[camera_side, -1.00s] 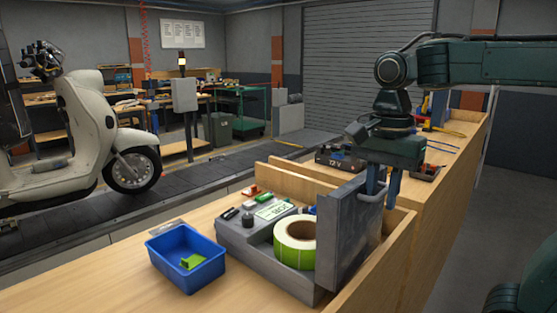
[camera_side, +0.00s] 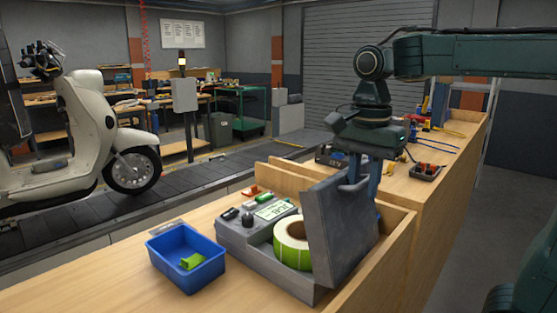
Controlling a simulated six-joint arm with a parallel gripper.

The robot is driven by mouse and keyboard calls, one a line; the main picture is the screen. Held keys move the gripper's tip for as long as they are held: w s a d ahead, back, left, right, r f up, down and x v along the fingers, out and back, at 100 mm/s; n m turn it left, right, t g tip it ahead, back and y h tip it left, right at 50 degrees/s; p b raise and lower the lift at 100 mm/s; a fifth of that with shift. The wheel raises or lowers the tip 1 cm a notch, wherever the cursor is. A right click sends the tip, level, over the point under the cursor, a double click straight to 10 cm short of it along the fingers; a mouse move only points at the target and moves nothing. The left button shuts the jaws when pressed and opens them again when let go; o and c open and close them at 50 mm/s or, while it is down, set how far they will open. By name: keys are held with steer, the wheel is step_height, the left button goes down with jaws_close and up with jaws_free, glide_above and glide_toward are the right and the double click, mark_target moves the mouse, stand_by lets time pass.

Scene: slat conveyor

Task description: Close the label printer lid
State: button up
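The grey label printer (camera_side: 252,254) sits on the wooden bench, with a small display and a black knob on its panel. A roll of green labels (camera_side: 292,246) lies in its open bay. The printer lid (camera_side: 340,228) stands open on the printer's right side, leaning a little to the left over the bay. My gripper (camera_side: 363,182) is at the lid's top edge, its fingers pointing down around the lid's handle. I cannot tell whether the fingers are pressed tight on the handle, as the lid hides part of them.
A blue bin (camera_side: 186,258) with a green piece inside stands left of the printer. A raised wooden edge (camera_side: 384,262) runs close along the right. Tools and small boxes lie on the bench behind. A scooter (camera_side: 90,135) stands on the conveyor.

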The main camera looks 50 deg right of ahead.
mark_target(343, 173)
steer(key=shift+w, duration=0.15)
steer(key=shift+w, duration=2)
steer(key=shift+w+f, duration=0.2)
steer(key=shift+w, duration=0.85)
steer(key=shift+w+f, duration=0.2)
steer(key=shift+w, duration=0.95)
steer(key=shift+w+f, duration=0.35)
steer(key=shift+w, duration=0.3)
steer(key=shift+w+f, duration=0.3)
steer(key=shift+w, duration=0.4)
steer(key=shift+w+f, duration=0.35)
steer(key=shift+w, duration=0.3)
